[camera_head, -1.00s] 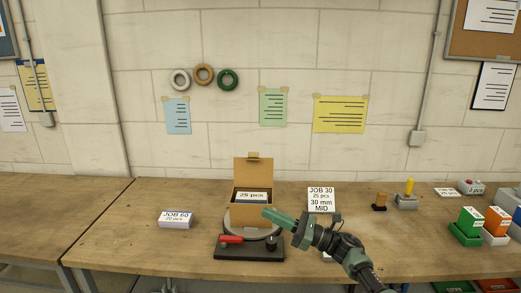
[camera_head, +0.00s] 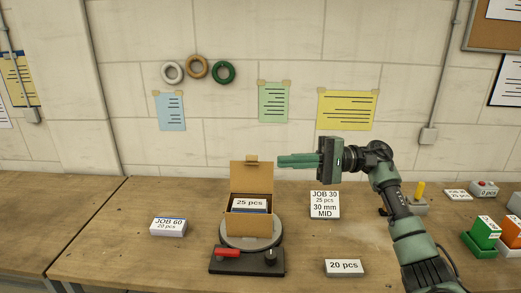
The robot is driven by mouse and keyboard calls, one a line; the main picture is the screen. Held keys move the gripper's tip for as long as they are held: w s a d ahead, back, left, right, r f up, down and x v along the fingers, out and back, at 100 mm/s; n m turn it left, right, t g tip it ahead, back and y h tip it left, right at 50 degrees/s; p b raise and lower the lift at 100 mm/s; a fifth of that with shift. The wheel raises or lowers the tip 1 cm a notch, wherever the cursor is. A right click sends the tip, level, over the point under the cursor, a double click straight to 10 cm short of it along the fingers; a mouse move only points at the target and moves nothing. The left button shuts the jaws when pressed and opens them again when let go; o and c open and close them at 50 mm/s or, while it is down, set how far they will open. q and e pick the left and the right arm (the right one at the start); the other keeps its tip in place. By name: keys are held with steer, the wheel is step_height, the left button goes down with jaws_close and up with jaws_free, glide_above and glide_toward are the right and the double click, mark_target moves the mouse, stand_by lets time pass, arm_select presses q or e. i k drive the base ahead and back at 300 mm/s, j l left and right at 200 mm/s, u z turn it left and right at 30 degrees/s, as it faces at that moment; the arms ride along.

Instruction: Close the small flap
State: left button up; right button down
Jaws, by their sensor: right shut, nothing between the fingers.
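A tan cardboard box (camera_head: 248,224) stands open on a round grey turntable (camera_head: 276,239). Its tall lid (camera_head: 251,178) stands upright at the back, with a small tab (camera_head: 251,158) at its top edge. A stack labelled "25 pcs" (camera_head: 249,204) shows in the box's opening. I cannot make out a separate small side flap. My right gripper (camera_head: 283,161) is shut and empty, its green fingers pointing left. In the picture its tips are just right of the lid's top; I see no clear contact. My left gripper is out of view.
A "JOB 30" card (camera_head: 325,204) stands right of the box, a "20 pcs" block (camera_head: 344,268) in front, and a "JOB 60" block (camera_head: 169,227) at left. The left bench is clear.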

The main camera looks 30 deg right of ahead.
mark_target(251, 175)
steer(key=i+l, duration=1.25)
steer(key=l, duration=0.2)
